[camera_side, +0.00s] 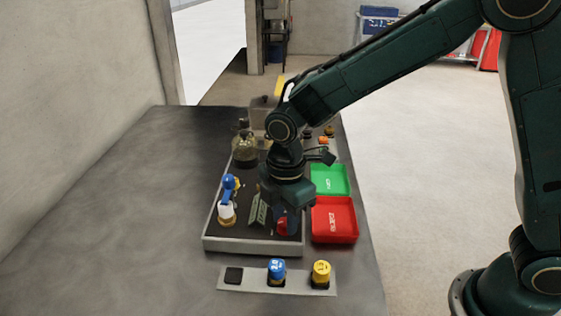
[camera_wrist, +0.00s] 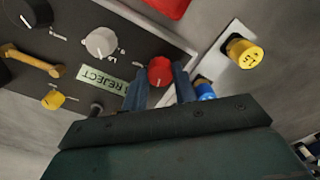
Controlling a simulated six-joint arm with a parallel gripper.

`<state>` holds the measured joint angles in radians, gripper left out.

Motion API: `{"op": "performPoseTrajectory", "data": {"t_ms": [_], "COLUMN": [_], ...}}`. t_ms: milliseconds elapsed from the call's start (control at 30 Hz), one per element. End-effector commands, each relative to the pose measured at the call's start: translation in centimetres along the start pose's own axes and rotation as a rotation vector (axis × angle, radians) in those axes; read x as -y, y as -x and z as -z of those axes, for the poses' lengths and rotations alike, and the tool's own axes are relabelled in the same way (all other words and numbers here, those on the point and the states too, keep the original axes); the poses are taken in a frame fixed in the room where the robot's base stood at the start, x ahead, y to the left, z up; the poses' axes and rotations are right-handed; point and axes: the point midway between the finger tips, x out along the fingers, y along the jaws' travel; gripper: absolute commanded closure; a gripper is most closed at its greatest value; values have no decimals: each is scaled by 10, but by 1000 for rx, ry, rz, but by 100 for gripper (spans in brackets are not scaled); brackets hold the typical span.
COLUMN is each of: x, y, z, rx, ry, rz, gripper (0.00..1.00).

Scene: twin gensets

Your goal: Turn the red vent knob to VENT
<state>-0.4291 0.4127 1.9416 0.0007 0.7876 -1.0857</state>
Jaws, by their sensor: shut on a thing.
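The red vent knob (camera_wrist: 160,71) sits on the dark panel near its edge in the wrist view. It also shows in the side view (camera_side: 282,227), partly hidden by my gripper. My gripper (camera_wrist: 161,78) points down at the panel with its two blue-grey fingers on either side of the red knob, shut on it. In the side view my gripper (camera_side: 290,214) is low over the front right part of the panel. White markings lie near the knob, too small to read, so I cannot tell which position it points to.
A green REJECT sign (camera_wrist: 98,83) and a white knob (camera_wrist: 101,41) are close by. A red tray (camera_side: 335,219) and green tray (camera_side: 330,179) lie right of the panel. A blue capped piece (camera_side: 276,268) and yellow one (camera_side: 321,272) stand in front. The table's left is clear.

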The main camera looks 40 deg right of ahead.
Motion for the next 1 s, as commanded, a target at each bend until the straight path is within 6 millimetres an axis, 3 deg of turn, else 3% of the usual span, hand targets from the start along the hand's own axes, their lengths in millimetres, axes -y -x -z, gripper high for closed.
{"op": "performPoseTrajectory", "data": {"t_ms": [633, 667, 767, 1000], "x": [0, 0, 0, 0], "y": [1, 1, 0, 0], "z": [2, 2, 1, 1], "rx": [-4, -4, -3, -1], "ry": [75, 75, 74, 72], "rz": [-3, -3, -3, -1], "gripper": [95, 68, 51, 51]}}
